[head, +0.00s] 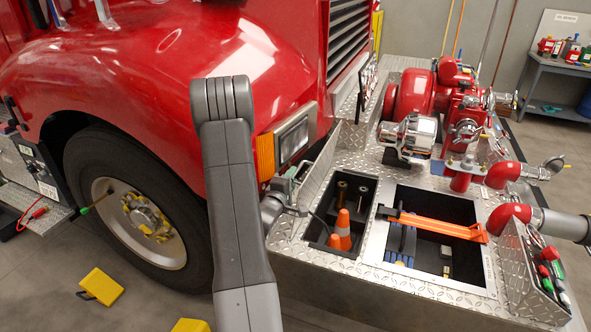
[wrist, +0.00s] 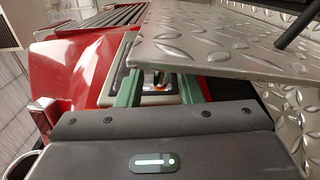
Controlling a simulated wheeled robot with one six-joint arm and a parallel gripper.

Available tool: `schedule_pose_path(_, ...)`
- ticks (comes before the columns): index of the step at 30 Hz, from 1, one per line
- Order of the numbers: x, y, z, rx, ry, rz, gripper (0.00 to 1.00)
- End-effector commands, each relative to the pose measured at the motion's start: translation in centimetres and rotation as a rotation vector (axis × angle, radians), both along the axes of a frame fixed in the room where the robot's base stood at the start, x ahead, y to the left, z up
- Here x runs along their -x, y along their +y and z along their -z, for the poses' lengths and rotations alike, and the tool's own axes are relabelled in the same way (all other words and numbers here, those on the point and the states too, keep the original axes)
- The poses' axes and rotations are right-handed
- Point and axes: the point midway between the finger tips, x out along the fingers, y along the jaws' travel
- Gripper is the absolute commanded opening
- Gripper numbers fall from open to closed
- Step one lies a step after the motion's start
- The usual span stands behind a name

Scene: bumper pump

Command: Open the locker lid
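The locker (head: 350,181) is an open, dark-lined well in the bumper deck, with orange cones (head: 341,230) inside. Its diamond-plate lid (head: 318,172) stands steeply raised along the well's left side. My gripper (head: 288,190) is just left of the lid, partly hidden behind my arm. In the wrist view, a diamond-plate panel, which looks like the lid (wrist: 220,42), crosses close over the right-hand finger. The two green fingers of my gripper (wrist: 160,85) are apart, with nothing seen held between them. Whether a finger touches the lid I cannot tell.
The red truck body (head: 180,60) and its headlight (head: 292,140) are close behind my gripper. A second open well (head: 465,212) with an orange strap (head: 435,226) lies to the right. The red pump (head: 412,95) and pipes stand behind. Yellow chocks (head: 102,286) lie on the floor.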

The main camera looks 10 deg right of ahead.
Motion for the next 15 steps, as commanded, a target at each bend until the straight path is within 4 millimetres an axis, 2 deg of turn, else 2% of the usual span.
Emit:
schedule_pose_path(6,-2.3,-1.6,-0.1,0.000,0.000,0.001,0.33)
schedule_pose_path(15,-2.9,-2.0,0.0,0.001,0.001,0.000,0.33)
